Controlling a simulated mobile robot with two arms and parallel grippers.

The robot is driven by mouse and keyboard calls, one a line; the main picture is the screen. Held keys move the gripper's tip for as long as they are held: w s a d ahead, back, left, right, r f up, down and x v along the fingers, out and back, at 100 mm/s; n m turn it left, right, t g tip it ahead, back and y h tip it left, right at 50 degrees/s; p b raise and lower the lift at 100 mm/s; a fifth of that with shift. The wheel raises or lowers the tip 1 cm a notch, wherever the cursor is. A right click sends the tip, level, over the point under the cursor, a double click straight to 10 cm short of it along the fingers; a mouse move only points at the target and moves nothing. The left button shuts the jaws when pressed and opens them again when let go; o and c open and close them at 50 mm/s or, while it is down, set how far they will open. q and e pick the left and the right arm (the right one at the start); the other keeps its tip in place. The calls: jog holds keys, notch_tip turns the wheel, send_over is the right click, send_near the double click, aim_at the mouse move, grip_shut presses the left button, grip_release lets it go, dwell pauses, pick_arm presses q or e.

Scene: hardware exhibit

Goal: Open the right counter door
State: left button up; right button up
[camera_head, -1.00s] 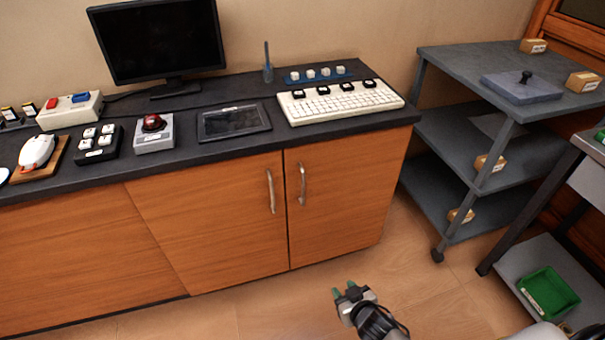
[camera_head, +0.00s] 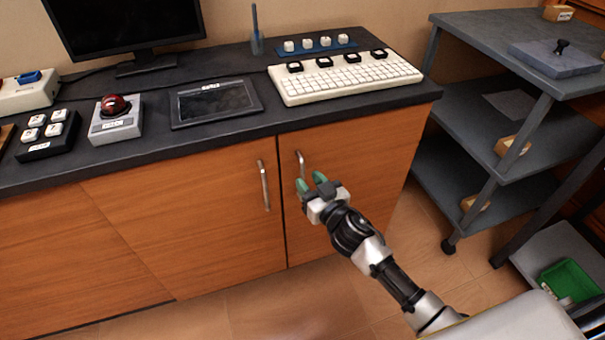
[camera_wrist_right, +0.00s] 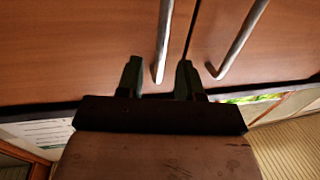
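The right counter door (camera_head: 350,175) is a closed wooden panel with a vertical metal handle (camera_head: 300,162) near its left edge. My right gripper (camera_head: 311,183), with green fingertips, is at this handle and hides its lower part. In the right wrist view the two dark fingers (camera_wrist_right: 158,78) are apart. A second handle (camera_wrist_right: 238,42) lies outside the fingers, across the door seam. My left gripper is not in view.
The neighbouring door (camera_head: 185,225) is closed, with its own handle (camera_head: 264,186). The dark countertop (camera_head: 250,125) overhangs the doors and holds a keyboard (camera_head: 345,78) and a tablet (camera_head: 215,102). A grey shelf cart (camera_head: 480,135) stands to the right. Floor is clear below the doors.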

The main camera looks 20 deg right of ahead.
aim_at(302, 174)
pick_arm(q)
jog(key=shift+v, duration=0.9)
pick_arm(e)
jog(key=shift+x, duration=1.8)
grip_shut()
